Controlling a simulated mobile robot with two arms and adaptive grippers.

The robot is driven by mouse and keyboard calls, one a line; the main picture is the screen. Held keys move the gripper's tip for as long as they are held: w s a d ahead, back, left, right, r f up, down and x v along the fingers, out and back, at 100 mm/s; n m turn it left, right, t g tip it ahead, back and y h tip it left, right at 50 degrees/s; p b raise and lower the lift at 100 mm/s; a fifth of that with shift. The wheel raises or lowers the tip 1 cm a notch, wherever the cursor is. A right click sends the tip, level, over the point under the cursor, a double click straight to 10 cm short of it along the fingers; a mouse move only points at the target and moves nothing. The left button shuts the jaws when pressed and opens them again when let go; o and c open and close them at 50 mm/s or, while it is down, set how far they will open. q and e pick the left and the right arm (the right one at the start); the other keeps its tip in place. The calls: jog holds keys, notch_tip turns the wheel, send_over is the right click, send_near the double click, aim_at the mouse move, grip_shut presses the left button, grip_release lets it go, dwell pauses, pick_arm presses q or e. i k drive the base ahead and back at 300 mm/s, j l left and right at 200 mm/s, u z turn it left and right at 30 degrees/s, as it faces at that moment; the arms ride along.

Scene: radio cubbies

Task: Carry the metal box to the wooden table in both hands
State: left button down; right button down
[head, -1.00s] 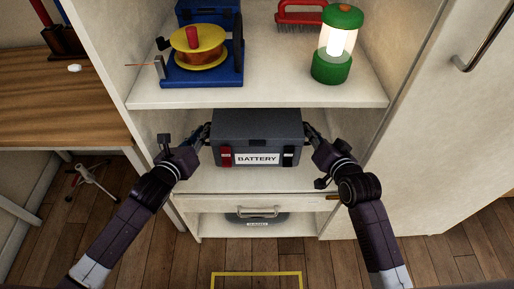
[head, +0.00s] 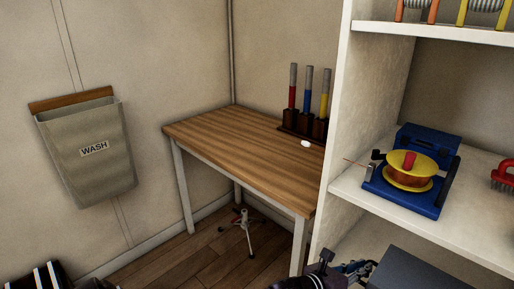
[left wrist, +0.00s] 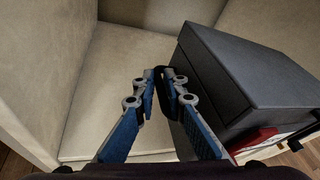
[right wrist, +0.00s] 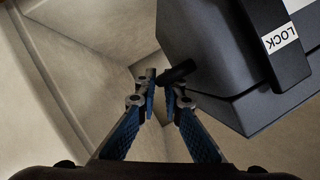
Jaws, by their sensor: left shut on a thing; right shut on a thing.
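The metal box (head: 412,272) is dark grey and shows only partly at the bottom right of the head view. My left gripper (head: 355,268) is at its left side. In the left wrist view the box (left wrist: 245,75) is at the right, and my left gripper (left wrist: 165,82) is shut on its black side handle. In the right wrist view my right gripper (right wrist: 162,82) is shut on the other side handle of the box (right wrist: 215,50). I cannot tell whether the box rests on the shelf. The wooden table (head: 235,150) stands left of the shelf unit.
The shelf unit (head: 345,130) stands right of the table and holds a wire spool (head: 408,170). A rack of coloured-handled tools (head: 305,125) and a small white object (head: 306,144) are on the table's back right. A small tripod (head: 245,230) stands underneath. Most of the tabletop is clear.

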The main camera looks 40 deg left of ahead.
aim_at(259, 150)
jog(key=k+j, duration=0.3)
jog(key=j, duration=0.2)
jog(key=k+j+u, duration=0.1)
jog(key=j+u, duration=0.15)
jog(key=j, duration=1.2)
jog(key=i+j+u, duration=0.15)
jog(key=j, duration=0.6)
jog(key=i+u, duration=0.05)
